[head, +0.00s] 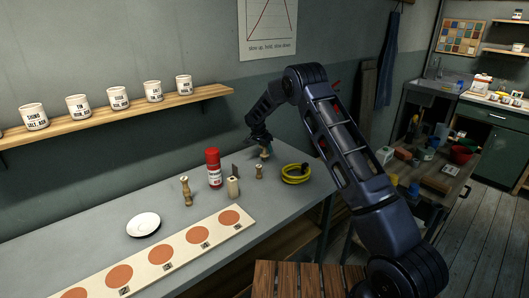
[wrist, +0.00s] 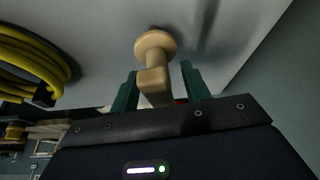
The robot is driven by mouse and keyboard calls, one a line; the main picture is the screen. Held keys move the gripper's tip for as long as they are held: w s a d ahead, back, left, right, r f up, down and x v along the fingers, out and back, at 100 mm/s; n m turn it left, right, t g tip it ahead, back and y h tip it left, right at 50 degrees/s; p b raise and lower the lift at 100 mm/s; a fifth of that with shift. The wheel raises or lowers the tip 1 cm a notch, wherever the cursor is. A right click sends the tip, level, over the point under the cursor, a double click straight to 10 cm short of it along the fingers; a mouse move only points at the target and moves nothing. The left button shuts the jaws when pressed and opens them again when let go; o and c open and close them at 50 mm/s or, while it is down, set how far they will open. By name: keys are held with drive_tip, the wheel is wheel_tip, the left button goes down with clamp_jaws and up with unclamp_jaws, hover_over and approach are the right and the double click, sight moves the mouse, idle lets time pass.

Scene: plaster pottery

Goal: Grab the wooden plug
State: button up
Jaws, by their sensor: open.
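A pale wooden plug (wrist: 155,50) with a round flange and a squarer lower part shows in the wrist view. My gripper (wrist: 158,82) is open, with one green finger on each side of the plug's squarer part. Small gaps show beside the plug, so the fingers look apart from it. In the head view my gripper (head: 264,143) is low over the far right part of the grey bench (head: 200,228). A small tan bit of the plug (head: 266,154) shows under it; the rest is hidden by the gripper.
A yellow coiled hose (head: 296,174) lies close to my gripper. A small wooden piece (head: 259,172), a wooden block (head: 233,187), a red-capped can (head: 214,168) and a turned wooden piece (head: 186,190) stand to the left. A white dish (head: 143,224) and a board with orange discs (head: 158,255) lie nearer.

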clamp_jaws()
